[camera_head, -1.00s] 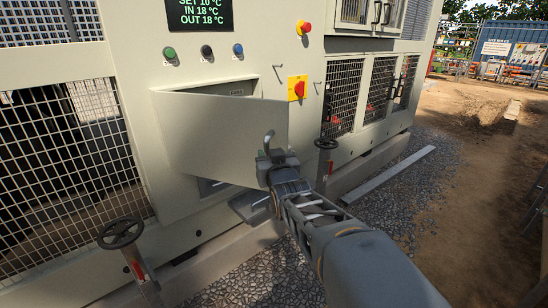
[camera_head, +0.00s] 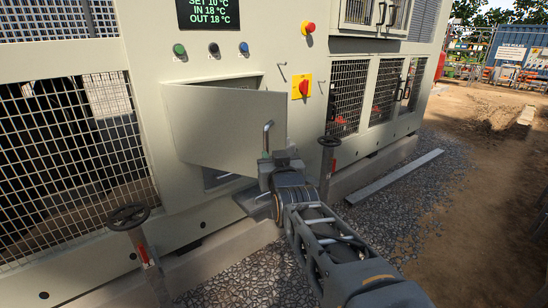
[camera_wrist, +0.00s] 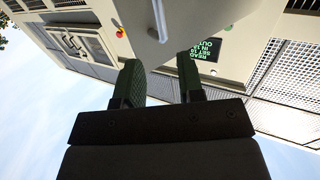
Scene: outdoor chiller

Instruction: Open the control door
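The control door (camera_head: 225,128) is a flat beige panel standing partly open, swung out from the cabinet, with its free edge on the right. A dark gap shows above and below it. Its metal bar handle (camera_head: 267,137) is near the free edge. My gripper (camera_head: 276,158) is at the lower end of the handle, in front of the door. In the wrist view, the two green-padded fingers (camera_wrist: 160,78) are apart with nothing between the pads. The handle (camera_wrist: 159,20) lies just beyond the fingertips there, and the door (camera_wrist: 185,15) is behind it.
A yellow-red rotary switch (camera_head: 301,87) and a red emergency button (camera_head: 308,28) are right of the door. Handwheel valves stand at lower left (camera_head: 128,216) and right (camera_head: 329,141). A step plate (camera_head: 254,203) juts out below. Gravel (camera_head: 392,205) to the right is mostly open.

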